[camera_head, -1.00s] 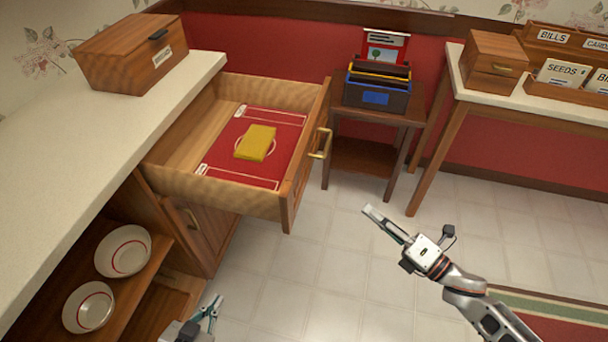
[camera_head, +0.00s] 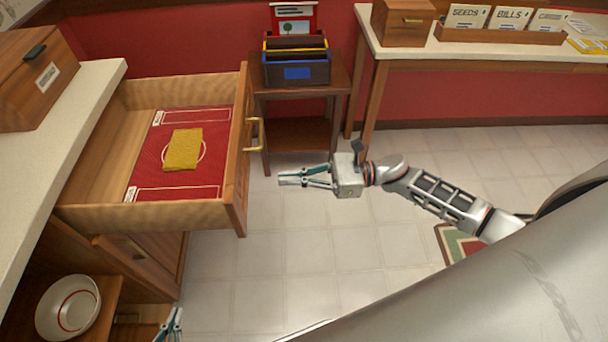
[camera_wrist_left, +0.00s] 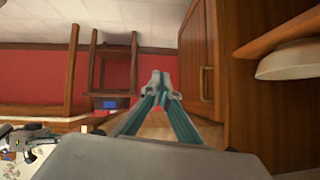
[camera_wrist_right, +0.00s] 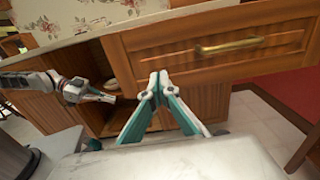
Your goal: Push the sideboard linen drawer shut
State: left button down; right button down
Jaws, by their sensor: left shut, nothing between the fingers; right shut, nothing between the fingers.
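The linen drawer (camera_head: 150,217) of the sideboard stands pulled out in the head view. A folded yellow cloth (camera_head: 183,149) lies on its red lining (camera_head: 207,115). Its front carries a brass handle (camera_head: 258,134), also seen in the right wrist view (camera_wrist_right: 230,46). My right gripper (camera_head: 281,179) is shut and empty, to the right of the drawer front and apart from it, pointing left. My left gripper (camera_head: 177,312) is low at the bottom edge of the head view, below the drawer. Its closed, empty fingertips show in the left wrist view (camera_wrist_left: 160,77).
A small side table (camera_head: 300,90) with a dark file box (camera_head: 296,68) stands behind the drawer. A wooden box (camera_head: 36,80) stands on the worktop (camera_head: 84,95). Tiled floor (camera_head: 330,255) is clear right of the drawer.

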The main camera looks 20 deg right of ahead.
aim_at(243, 181)
jog(key=p+x, duration=0.1)
jog(key=x, duration=0.5)
jog(key=shift+a+r, duration=0.1)
jog(key=shift+r, duration=0.05)
pick_arm(q)
jog(key=shift+s+d+r, duration=0.15)
jog(key=shift+s+r, duration=0.05)
jog(key=shift+r, duration=0.1)
pick_arm(e)
jog(key=shift+x, duration=0.8)
pick_arm(q)
jog(key=shift+w, duration=0.15)
